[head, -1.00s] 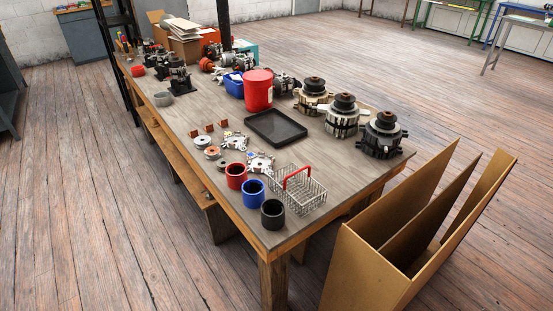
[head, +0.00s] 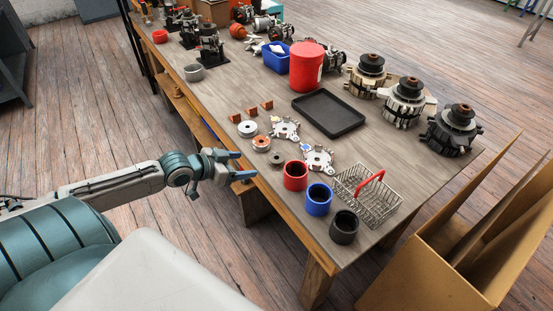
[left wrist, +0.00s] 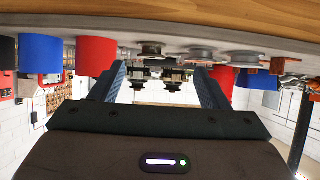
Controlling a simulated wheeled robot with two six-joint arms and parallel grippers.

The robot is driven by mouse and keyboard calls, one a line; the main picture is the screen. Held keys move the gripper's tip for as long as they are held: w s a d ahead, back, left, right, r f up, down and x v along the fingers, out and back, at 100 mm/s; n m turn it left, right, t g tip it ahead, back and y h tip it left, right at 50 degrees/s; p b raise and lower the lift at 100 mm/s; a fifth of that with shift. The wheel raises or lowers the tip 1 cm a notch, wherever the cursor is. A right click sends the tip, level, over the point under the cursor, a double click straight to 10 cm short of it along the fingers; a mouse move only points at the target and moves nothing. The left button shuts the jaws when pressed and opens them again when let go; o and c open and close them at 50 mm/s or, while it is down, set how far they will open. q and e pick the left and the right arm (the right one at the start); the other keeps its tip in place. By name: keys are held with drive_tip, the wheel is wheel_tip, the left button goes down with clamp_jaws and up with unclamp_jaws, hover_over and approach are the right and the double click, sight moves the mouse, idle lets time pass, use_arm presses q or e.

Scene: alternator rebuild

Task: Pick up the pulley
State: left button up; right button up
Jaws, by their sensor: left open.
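Three small round parts lie in a row near the table's left edge in the head view: a silver one (head: 247,128), a copper-centred one (head: 261,143) and a dark grey ring-like one (head: 276,158). The dark one looks most like a pulley, but I cannot tell for sure. In the left wrist view, which is upside down, a dark round part (left wrist: 151,50) shows between the fingers, farther off. My left gripper (head: 241,165) is open and empty by the table's left edge, apart from these parts. My right gripper is not in view.
Red (head: 295,176), blue (head: 318,199) and black (head: 344,227) cups stand along the near edge beside a wire basket (head: 367,196). Two silver housings (head: 318,158) lie behind the round parts. A black tray (head: 329,113) is farther in.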

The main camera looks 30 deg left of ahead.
sight(272, 160)
use_arm(q)
drive_tip(key=w+d, duration=0.1)
drive_tip(key=w+d+f+b, duration=0.1)
drive_tip(key=w, duration=0.1)
drive_tip(key=w+d, duration=0.1)
drive_tip(key=shift+w+d+f+b, duration=0.1)
drive_tip(key=shift+w+f+b, duration=0.15)
drive_tip(key=shift+w+b, duration=0.1)
drive_tip(key=shift+w+d, duration=0.1)
drive_tip(key=shift+w, duration=0.15)
drive_tip(key=x, duration=0.3)
drive_tip(key=shift+w+r+p, duration=0.1)
drive_tip(key=shift+r+p, duration=0.05)
drive_tip(key=shift+p, duration=0.25)
drive_tip(key=shift+w+d+f, duration=0.2)
drive_tip(key=shift+w+f, duration=0.15)
drive_tip(key=shift+w, duration=0.1)
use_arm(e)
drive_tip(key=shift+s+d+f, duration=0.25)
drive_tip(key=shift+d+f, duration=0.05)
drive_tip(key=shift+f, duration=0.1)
